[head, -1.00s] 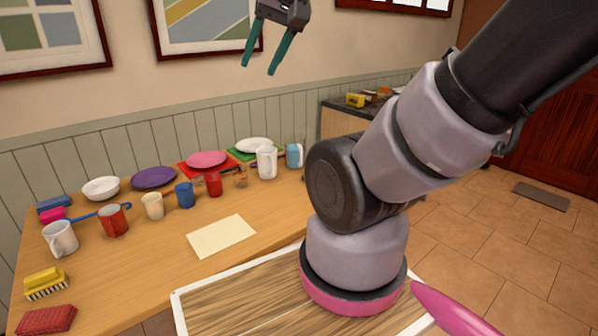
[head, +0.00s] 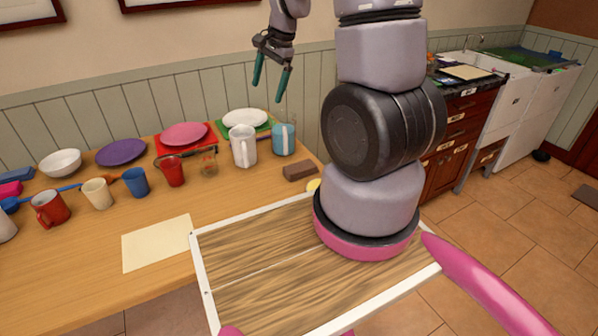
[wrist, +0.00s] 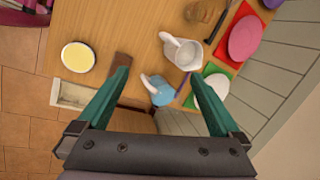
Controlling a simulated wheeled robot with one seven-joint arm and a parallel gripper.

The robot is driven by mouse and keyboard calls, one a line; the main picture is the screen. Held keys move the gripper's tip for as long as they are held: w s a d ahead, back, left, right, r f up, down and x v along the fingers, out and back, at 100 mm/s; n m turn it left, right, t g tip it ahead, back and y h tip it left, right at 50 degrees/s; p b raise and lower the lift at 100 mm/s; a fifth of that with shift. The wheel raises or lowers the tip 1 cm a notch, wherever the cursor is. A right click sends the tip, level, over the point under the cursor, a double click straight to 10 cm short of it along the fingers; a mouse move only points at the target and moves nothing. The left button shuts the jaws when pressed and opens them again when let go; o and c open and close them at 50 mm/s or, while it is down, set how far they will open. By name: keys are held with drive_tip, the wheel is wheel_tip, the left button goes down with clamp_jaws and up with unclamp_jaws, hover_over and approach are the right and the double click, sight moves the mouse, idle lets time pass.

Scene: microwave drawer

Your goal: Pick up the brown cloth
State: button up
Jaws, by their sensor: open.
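A small brown folded piece (head: 300,171), which looks like the brown cloth, lies near the right end of the wooden table, beside my arm. In the wrist view a brown piece (wrist: 122,60) shows just beyond the left fingertip and is partly hidden by it. My gripper (head: 267,92) has green fingers pointing down and hangs in the air above the table's back right part. In the wrist view my gripper (wrist: 160,75) is open, with nothing held between the fingers.
A white pitcher (head: 243,146) and a blue-and-white mug (head: 284,139) stand left of the brown piece. A yellow round item (wrist: 78,57) lies close to it. Cups and plates fill the table's back. A pale sheet (head: 157,242) lies in front.

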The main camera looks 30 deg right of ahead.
drive_tip(key=w+d+f+m+g+h, duration=0.15)
drive_tip(key=d+f, duration=0.25)
drive_tip(key=f, duration=0.6)
drive_tip(key=m+g, duration=0.1)
drive_tip(key=m, duration=0.2)
hover_over(300, 167)
drive_tip(key=a, duration=0.1)
drive_tip(key=shift+h, duration=0.45)
wheel_tip(300, 167, down, 16)
drive_tip(key=shift+s+a+r, duration=0.1)
drive_tip(key=shift+r, duration=0.15)
drive_tip(key=f, duration=0.2)
drive_tip(key=d+f, duration=0.1)
drive_tip(key=f, duration=0.1)
drive_tip(key=shift+w+d+f, duration=0.15)
drive_tip(key=shift+w+f, duration=0.05)
drive_tip(key=shift+f, duration=0.65)
drive_tip(key=c, duration=1.2)
wheel_tip(300, 167, up, 10)
drive_tip(key=shift+r, duration=0.1)
drive_tip(key=o, duration=0.8)
drive_tip(key=c, duration=0.6)
